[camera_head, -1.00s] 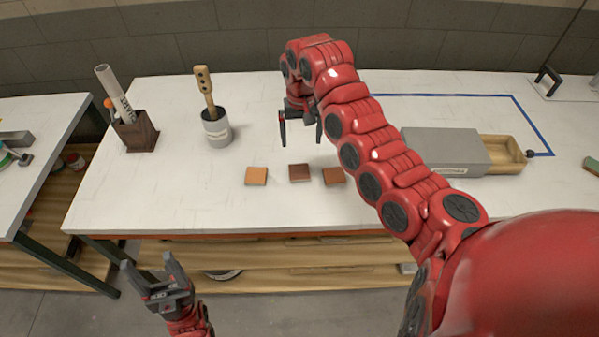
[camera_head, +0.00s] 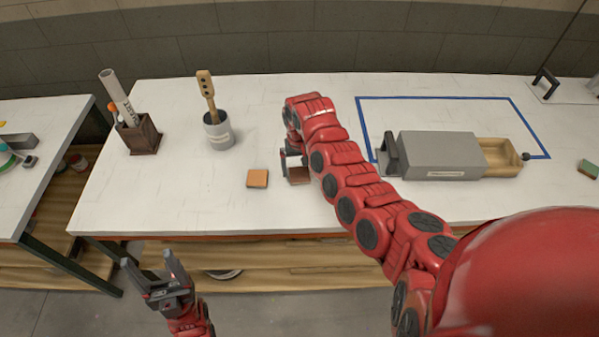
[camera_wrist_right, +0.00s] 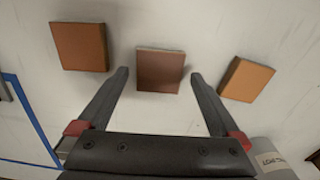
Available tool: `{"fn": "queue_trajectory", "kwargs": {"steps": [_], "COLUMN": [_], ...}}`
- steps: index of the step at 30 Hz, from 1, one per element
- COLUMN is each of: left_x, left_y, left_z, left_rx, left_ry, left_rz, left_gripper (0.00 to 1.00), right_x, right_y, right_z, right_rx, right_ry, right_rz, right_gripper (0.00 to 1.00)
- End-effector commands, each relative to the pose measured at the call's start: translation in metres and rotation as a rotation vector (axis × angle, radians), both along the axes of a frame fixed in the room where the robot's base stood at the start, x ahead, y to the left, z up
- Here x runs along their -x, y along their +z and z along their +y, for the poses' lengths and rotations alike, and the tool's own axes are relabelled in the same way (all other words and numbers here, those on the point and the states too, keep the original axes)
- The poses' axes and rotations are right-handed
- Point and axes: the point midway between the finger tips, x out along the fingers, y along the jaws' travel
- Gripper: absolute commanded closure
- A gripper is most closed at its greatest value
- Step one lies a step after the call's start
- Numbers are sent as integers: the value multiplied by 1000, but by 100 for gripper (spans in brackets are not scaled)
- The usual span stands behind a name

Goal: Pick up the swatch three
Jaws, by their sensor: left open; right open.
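Three square swatches lie in a row on the white table. The orange-brown one (camera_head: 257,178) is at the left in the head view and at the right in the right wrist view (camera_wrist_right: 246,79). The dark brown middle one (camera_head: 298,178) also shows in the wrist view (camera_wrist_right: 161,70). The third, reddish brown (camera_wrist_right: 79,46), is hidden by my right arm in the head view. I cannot tell which is swatch three. My right gripper (camera_wrist_right: 158,76) is open, its fingertips on either side of the middle swatch, not gripping it. My left gripper (camera_head: 150,262) is open and empty in front of the table.
A grey box (camera_head: 440,152) with an open wooden drawer (camera_head: 502,154) stands at the right by blue tape. A grey cup (camera_head: 218,138) with a wooden stick and a brown holder (camera_head: 139,136) stand at the back left. The table left of the swatches is clear.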

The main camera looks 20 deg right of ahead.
Motion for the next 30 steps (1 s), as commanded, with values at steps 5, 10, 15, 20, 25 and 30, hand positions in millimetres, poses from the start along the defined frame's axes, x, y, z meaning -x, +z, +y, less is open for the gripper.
{"fn": "queue_trajectory", "kwargs": {"steps": [5,10,15,20,25,30], "left_x": [0,0,0,0,0,0], "left_y": [7,7,7,7,7,7], "left_z": [0,0,0,0,0,0], "left_rx": [0,0,0,0,0,0], "left_ry": [0,0,0,0,0,0], "left_rz": [0,0,0,0,0,0], "left_gripper": [33,33,33,33,33,33], "right_x": [0,1,0,0,0,0], "right_y": [-16,-21,-21,-21,-20,-20], "right_z": [0,0,0,0,0,0], "right_rx": [3,2,1,1,1,1], "right_ry": [1,0,0,0,0,0], "right_rz": [3,2,1,1,1,1], "right_gripper": [0,0,4,32,63,75]}}
